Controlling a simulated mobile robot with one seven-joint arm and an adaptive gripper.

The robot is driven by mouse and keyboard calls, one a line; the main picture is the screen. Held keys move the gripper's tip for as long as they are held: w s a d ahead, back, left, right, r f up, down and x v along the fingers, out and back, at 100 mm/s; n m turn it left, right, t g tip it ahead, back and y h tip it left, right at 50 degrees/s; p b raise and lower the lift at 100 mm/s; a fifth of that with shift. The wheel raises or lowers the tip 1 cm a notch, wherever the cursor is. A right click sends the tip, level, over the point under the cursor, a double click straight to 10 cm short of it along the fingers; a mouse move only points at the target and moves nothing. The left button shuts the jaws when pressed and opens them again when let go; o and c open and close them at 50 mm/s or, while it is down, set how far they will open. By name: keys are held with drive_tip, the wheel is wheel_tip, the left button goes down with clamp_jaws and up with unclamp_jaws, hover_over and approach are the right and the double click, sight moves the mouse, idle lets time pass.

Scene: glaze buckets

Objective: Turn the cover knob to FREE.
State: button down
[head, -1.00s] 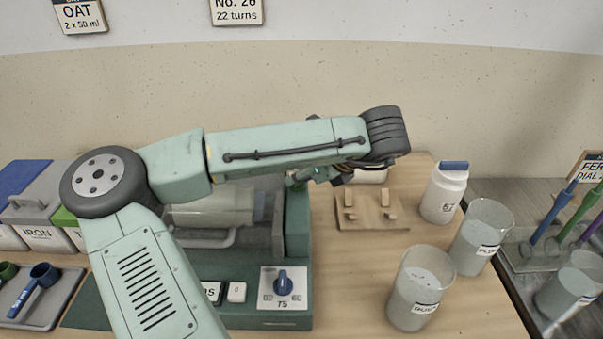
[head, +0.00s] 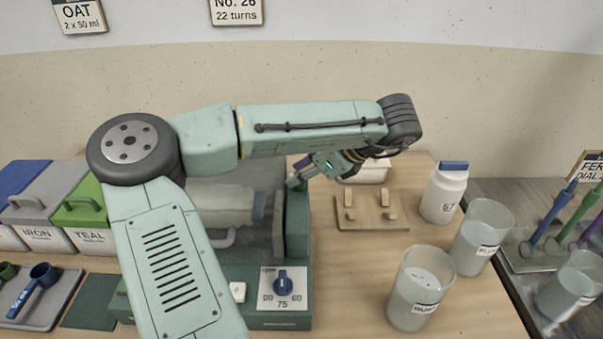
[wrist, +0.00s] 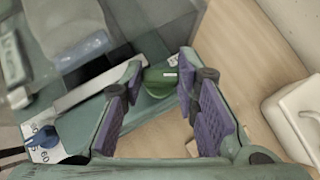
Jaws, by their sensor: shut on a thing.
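The green cover knob (wrist: 160,82) sits on top of the green end housing of the machine (head: 297,235). In the wrist view it lies between the purple-padded fingertips of my gripper (wrist: 160,76), which is shut on it. In the head view my gripper (head: 302,170) reaches the knob from the upper right, tilted. The knob's FREE mark cannot be read in either view. A pale drum (head: 222,202) lies in the machine to the left of the housing, partly behind my arm.
A blue dial (head: 283,283) is on the machine's front. A wooden stand (head: 370,215), a white bottle (head: 443,195) and two clear beakers (head: 418,285) (head: 482,236) stand to the right. Lidded buckets (head: 90,215) are at left. A pale container (wrist: 300,118) is right of my gripper.

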drive_tip(key=n+g, duration=0.1)
drive_tip(key=n, duration=0.1)
drive_tip(key=n+g, duration=0.2)
drive_tip(key=n+g+y, duration=0.1)
drive_tip(key=n, duration=0.1)
drive_tip(key=shift+w+d+r+g, duration=0.1)
drive_tip(key=shift+w+d+g, duration=0.05)
drive_tip(key=shift+w+g, duration=0.2)
drive_tip(key=n+g, duration=0.4)
drive_tip(key=n, duration=0.1)
drive_tip(key=shift+w+h, duration=0.15)
drive_tip(key=shift+h, duration=0.25)
drive_tip(key=shift+n, duration=0.5)
drive_tip(key=c, duration=1.2)
unclamp_jaws()
drive_tip(key=shift+c, duration=0.2)
